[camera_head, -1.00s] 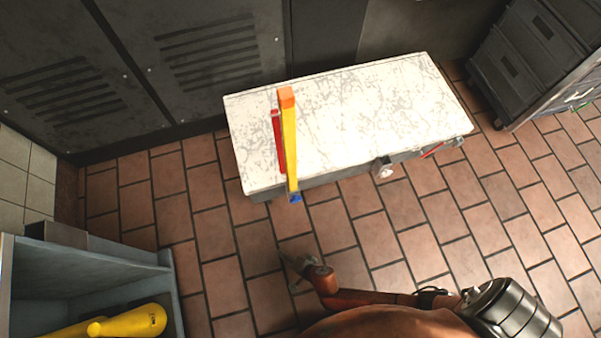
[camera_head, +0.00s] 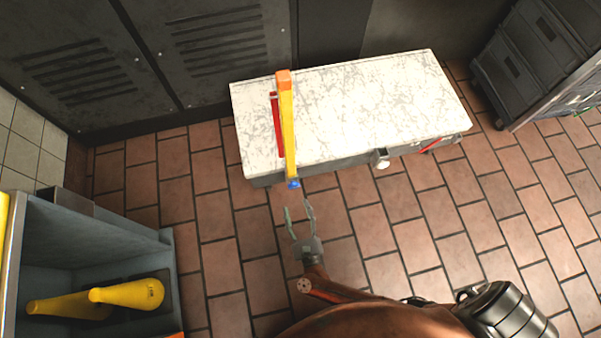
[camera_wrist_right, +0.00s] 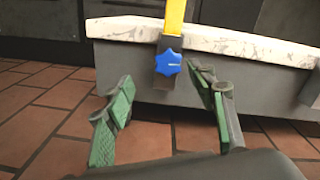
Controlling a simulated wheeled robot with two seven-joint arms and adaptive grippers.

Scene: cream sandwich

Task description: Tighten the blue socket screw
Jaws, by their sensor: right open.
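The blue socket screw (camera_head: 294,184) sits at the near end of a yellow bar, at the front edge of the white-topped bench (camera_head: 380,100). In the right wrist view the screw (camera_wrist_right: 168,63) is a blue star-shaped knob on a dark bracket, below the yellow bar (camera_wrist_right: 175,18). My right gripper (camera_head: 300,206) is open and empty, just in front of and below the screw in the head view. In the wrist view its green-padded fingers (camera_wrist_right: 160,98) stand apart, with the screw beyond and above the gap between them. It is not touching the screw. My left gripper is not in view.
A red bar (camera_head: 277,125) lies beside the yellow bar, which has an orange end (camera_head: 283,80). A round metal knob (camera_head: 381,159) juts from the bench front. A grey-blue cabinet with yellow objects (camera_head: 128,293) stands lower left. Tiled floor before the bench is clear.

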